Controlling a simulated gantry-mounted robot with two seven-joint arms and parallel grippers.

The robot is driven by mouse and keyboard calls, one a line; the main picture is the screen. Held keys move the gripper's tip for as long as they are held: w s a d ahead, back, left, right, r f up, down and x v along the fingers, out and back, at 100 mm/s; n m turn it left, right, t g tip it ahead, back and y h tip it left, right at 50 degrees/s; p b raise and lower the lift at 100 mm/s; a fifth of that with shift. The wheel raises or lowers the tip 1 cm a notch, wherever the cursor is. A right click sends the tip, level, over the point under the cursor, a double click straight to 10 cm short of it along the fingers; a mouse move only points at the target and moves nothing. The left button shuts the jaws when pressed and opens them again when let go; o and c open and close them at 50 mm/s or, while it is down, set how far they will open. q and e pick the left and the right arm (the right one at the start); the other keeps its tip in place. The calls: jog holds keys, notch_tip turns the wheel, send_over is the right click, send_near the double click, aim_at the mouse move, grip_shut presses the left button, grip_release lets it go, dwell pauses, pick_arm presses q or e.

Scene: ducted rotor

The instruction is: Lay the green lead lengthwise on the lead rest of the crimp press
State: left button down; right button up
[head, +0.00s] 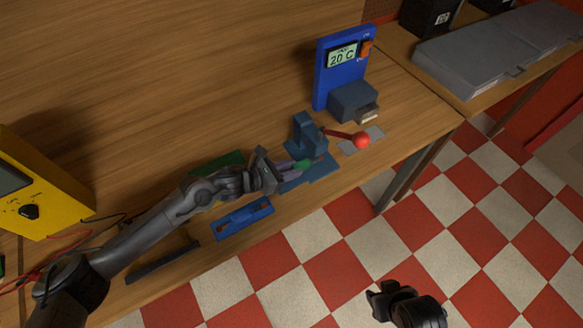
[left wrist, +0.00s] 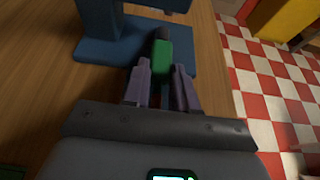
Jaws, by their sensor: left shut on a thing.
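The crimp press (head: 305,138) is blue, with a red-knobbed lever (head: 361,140), and stands near the table's front edge. It also shows in the left wrist view (left wrist: 100,45). My left gripper (head: 290,168) is at its front left, shut on the green lead (head: 303,165). In the left wrist view the lead (left wrist: 161,58) sticks out beyond the purple-grey fingertips (left wrist: 161,85), its dark end over or against the press's blue base. I cannot tell whether it touches the rest. My right gripper (head: 388,297) is dark, away from the table over the floor; its jaws are unclear.
A blue device reading 20 C (head: 342,65) stands behind the press. A blue tray (head: 243,219) and a dark green piece (head: 218,163) lie beside my left arm. A yellow meter (head: 40,190) with leads is at the left. The back of the table is clear.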

pick_arm(q)
jog(key=shift+d, duration=0.15)
jog(key=shift+f, duration=0.1)
jog(key=c, duration=0.9)
grip_release()
jog(key=shift+r, duration=0.3)
jog(key=b+v, duration=0.1)
jog(key=v, duration=0.9)
jog(key=shift+s+a+f+b, duration=0.1)
jog(key=shift+a+b, duration=0.25)
jog(key=shift+s+a+r, duration=0.3)
jog(key=shift+a, duration=0.2)
